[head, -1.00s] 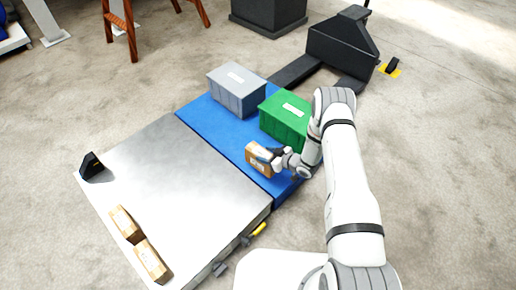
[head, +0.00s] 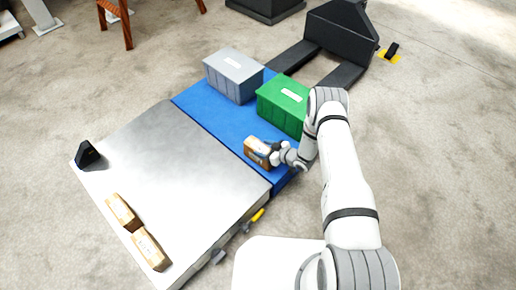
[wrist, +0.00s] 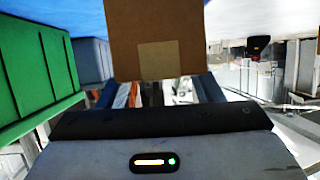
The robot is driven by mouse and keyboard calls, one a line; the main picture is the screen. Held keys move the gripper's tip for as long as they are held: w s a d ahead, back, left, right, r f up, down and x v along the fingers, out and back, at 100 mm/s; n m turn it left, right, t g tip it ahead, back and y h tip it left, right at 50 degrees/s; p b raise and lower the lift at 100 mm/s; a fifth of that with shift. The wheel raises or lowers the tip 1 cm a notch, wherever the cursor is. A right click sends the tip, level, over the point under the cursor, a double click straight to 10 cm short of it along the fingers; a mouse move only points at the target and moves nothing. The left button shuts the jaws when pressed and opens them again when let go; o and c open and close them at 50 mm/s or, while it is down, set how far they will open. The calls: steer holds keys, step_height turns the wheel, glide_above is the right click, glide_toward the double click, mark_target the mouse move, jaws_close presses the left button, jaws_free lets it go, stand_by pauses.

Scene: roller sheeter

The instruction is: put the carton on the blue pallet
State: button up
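The carton (head: 257,151) is a small brown box with a pale label, over the near part of the blue pallet (head: 222,122), close to the steel platform's edge. My gripper (head: 270,153) reaches it from the right and is shut on it. In the wrist view the carton (wrist: 153,40) fills the top middle, with a gripper finger at each side; it hides the fingertips. I cannot tell whether its underside touches the pallet.
A green crate (head: 284,104) and a grey crate (head: 233,76) stand on the pallet behind the carton. Two more cartons (head: 123,213) (head: 149,250) lie on the steel platform (head: 170,175). A dark pallet truck (head: 340,30) stands behind. Pallet space left of the carton is clear.

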steer(key=o, duration=0.3)
